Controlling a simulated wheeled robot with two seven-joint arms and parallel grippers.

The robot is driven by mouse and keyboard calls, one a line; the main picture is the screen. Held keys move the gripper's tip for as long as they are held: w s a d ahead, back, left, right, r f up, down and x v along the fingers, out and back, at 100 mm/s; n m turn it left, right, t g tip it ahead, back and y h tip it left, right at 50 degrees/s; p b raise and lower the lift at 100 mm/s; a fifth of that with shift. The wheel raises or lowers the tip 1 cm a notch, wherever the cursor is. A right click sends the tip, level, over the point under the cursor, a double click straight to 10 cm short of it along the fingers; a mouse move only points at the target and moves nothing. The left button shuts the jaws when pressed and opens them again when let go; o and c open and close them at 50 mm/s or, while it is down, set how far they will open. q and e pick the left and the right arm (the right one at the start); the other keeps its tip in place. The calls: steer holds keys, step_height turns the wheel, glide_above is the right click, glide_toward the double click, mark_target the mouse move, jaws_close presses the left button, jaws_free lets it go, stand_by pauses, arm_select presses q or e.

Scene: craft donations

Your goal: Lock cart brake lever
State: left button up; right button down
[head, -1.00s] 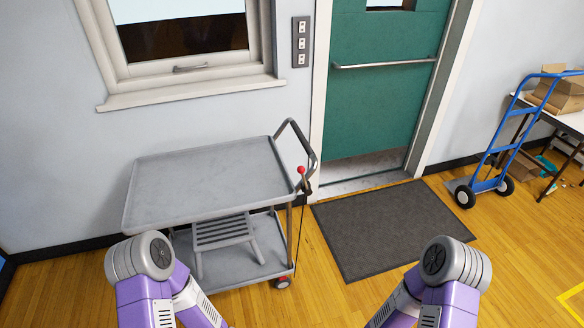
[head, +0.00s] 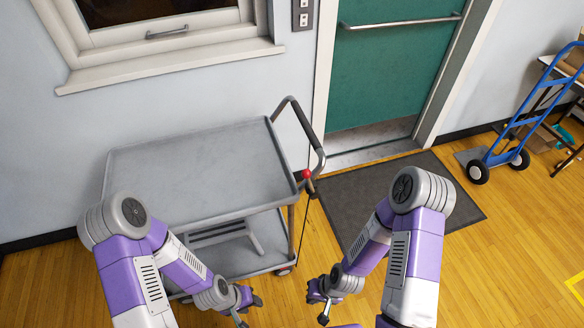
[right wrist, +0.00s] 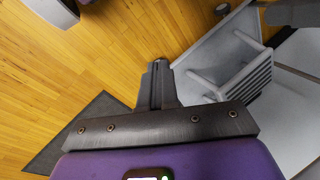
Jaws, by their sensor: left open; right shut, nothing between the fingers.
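The grey cart (head: 190,165) stands by the wall below the window, its flat top bare. Its brake lever (head: 306,174), with a red ball knob, is at the right corner of the top by the handle (head: 297,120). A thin cable runs down from it toward a caster. My left gripper (head: 243,308) is open and low in front of the cart. My right gripper (head: 322,302) is below and in front of the lever, apart from it. In the right wrist view its fingers (right wrist: 158,85) are shut and empty. The lever cannot be made out there.
A grey step stool (right wrist: 225,65) sits on the cart's lower shelf. A dark mat (head: 440,185) lies before the green door (head: 390,70). A blue hand truck (head: 535,110) stands at the right.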

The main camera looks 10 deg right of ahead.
steer(key=w+a+r+n+t+h+p, duration=0.1)
steer(key=w+a+r+n+h+p, duration=0.3)
steer(key=r, duration=0.7)
steer(key=w+a+r+n+t+h+p, duration=0.1)
steer(key=w+a+r+n+h+p, duration=0.4)
steer(key=w+r+n+p, duration=0.4)
steer(key=w+a+r+n+t+h+p, duration=0.1)
steer(key=w+a+r+n+h+p, duration=0.4)
steer(key=r+n, duration=0.7)
step_height(320, 180, up, 3)
steer(key=w+a+p, duration=0.1)
steer(key=w+p, duration=0.1)
steer(key=shift+w+f+t+p, duration=0.2)
steer(key=shift+t+p, duration=0.1)
steer(key=shift+d, duration=0.1)
